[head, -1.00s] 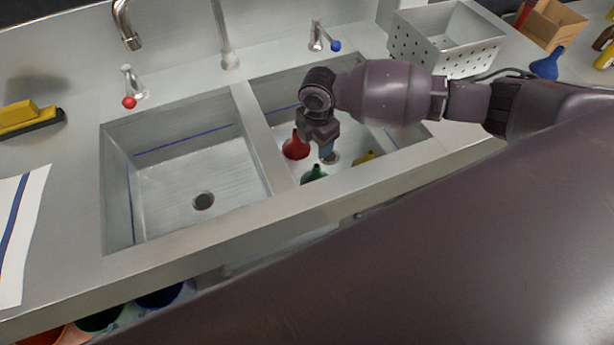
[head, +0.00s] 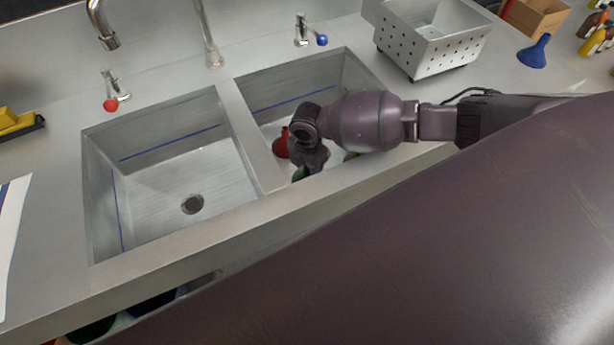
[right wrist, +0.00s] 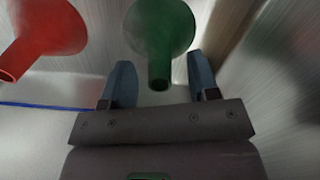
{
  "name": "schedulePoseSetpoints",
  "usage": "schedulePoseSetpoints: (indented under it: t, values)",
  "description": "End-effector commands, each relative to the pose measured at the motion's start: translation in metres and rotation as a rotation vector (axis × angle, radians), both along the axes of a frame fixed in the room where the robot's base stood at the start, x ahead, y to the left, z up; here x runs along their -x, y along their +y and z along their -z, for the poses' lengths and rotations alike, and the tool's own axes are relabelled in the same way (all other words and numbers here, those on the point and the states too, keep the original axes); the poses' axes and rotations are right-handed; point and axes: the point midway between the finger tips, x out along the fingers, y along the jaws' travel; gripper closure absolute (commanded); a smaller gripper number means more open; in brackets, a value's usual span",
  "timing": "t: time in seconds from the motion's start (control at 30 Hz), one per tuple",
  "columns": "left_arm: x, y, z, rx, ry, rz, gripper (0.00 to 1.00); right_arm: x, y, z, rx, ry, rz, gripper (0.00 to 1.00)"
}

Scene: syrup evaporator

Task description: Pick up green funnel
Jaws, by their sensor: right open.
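The green funnel (right wrist: 160,40) shows in the right wrist view, its spout end between the two blue fingertips of my right gripper (right wrist: 161,82). The jaws are open, one finger on each side of the spout; I cannot tell whether either touches it. In the head view only a small part of the green funnel (head: 298,174) shows, in the right basin near its front wall. My right gripper (head: 310,165) reaches down over it there and hides most of it. My left gripper is not in view.
A red funnel (right wrist: 45,35) stands close beside the green one, also in the right basin (head: 290,100). The divider (head: 250,140) and front rim bound the space. The left basin (head: 170,165) is empty. A perforated bin (head: 435,40) and a blue funnel (head: 535,52) stand on the counter.

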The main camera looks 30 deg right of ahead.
Motion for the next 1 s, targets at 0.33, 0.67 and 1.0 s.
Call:
schedulePoseSetpoints:
  t: [0.33, 0.67, 1.0]
  values:
    - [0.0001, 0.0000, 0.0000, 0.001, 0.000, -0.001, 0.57, -0.0003, 0.0003, 0.0006, -0.001, -0.001, 0.000, 0.60]
    - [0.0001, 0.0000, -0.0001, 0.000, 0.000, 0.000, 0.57, -0.0003, 0.0003, 0.0005, -0.001, -0.001, 0.000, 0.95]
    - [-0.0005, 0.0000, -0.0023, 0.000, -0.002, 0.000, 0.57, -0.0010, 0.0002, -0.0066, -0.001, -0.003, 0.000, 0.95]
